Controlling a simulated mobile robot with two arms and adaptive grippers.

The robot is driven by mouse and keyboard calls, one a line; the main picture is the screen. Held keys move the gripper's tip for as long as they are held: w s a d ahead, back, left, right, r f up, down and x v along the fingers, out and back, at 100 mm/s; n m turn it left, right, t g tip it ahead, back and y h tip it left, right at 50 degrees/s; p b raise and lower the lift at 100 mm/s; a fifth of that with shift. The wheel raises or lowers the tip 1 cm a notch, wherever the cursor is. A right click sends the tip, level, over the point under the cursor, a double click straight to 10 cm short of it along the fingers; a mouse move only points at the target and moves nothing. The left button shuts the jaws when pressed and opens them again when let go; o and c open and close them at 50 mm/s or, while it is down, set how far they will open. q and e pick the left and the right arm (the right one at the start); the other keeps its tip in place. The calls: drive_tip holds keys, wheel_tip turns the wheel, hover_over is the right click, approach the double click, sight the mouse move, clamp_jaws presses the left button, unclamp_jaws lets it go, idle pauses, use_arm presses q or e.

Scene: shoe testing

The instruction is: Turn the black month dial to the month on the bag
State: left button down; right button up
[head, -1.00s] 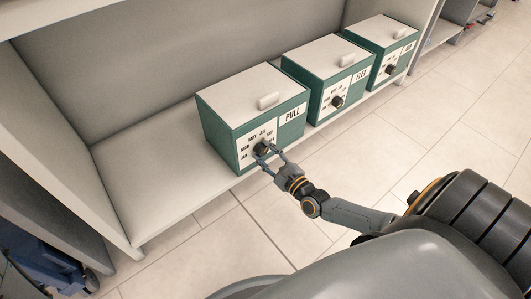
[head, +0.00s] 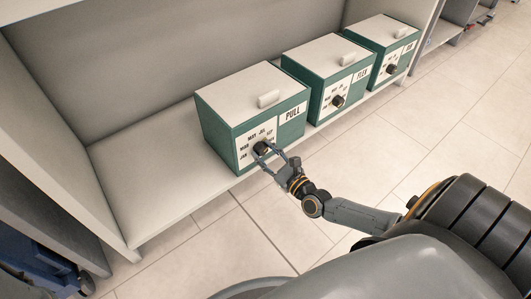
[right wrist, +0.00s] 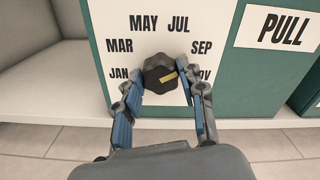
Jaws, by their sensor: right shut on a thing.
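The black month dial (right wrist: 158,70) is on the white face plate (right wrist: 205,25) of the nearest green box, marked PULL. Month labels MAR, MAY, JUL, SEP and others ring the dial; JAN and NOV are partly covered by my fingers. The dial's tan mark points right and slightly up, between SEP and NOV. My right gripper (right wrist: 163,82) is shut on the dial, one finger on each side. In the head view, the right gripper (head: 271,157) reaches the dial from the lower right. My left gripper is not in view. No bag shows in either view.
The PULL box (head: 252,88) stands on a pale shelf (head: 140,190). A FLEX box (head: 328,62) and a third similar box (head: 382,36) stand to its right, each with a black knob. The shelf left of the boxes is empty. Tiled floor lies in front.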

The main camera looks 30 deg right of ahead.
drive_tip(key=o, duration=1.2)
drive_tip(key=s, duration=0.8)
drive_tip(key=s+d, duration=0.1)
drive_tip(key=s, duration=0.3)
